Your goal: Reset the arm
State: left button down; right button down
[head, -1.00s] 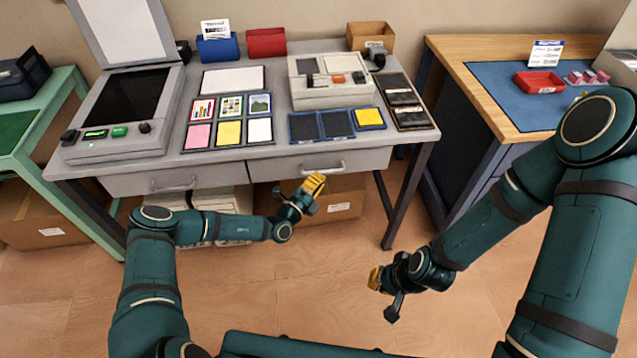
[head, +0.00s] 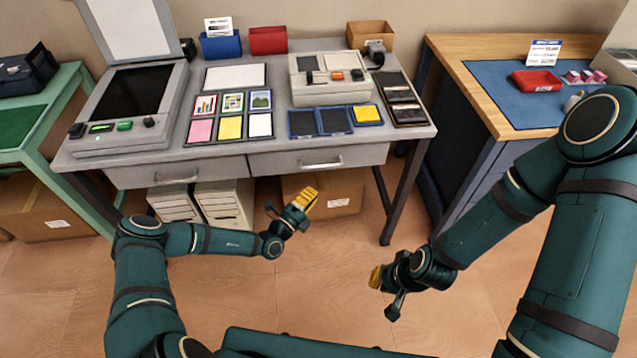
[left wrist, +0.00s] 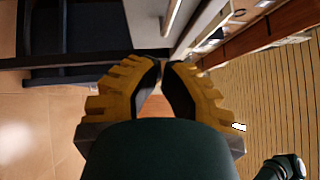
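My left gripper (head: 308,195) is in front of the grey desk, below the level of its right drawer, with its yellow fingers pointing up and to the right. In the left wrist view its two yellow ridged fingers (left wrist: 161,64) come together at the tips with nothing between them. My right gripper (head: 376,278) hangs over the floor to the right, apart from everything. Its yellow fingers are small and partly hidden, so its opening cannot be made out.
The grey desk (head: 285,148) carries a scanner (head: 135,100), coloured cards and a beige device (head: 330,88). Cabinets (head: 226,205) and a cardboard box (head: 340,192) stand beneath. A green table (head: 62,115) is left, a wooden bench (head: 460,75) right. The floor ahead is clear.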

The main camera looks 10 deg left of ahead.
pick_arm(q)
jog(key=v, duration=0.6)
jog(key=shift+p, duration=0.3)
jog(key=shift+f, duration=0.1)
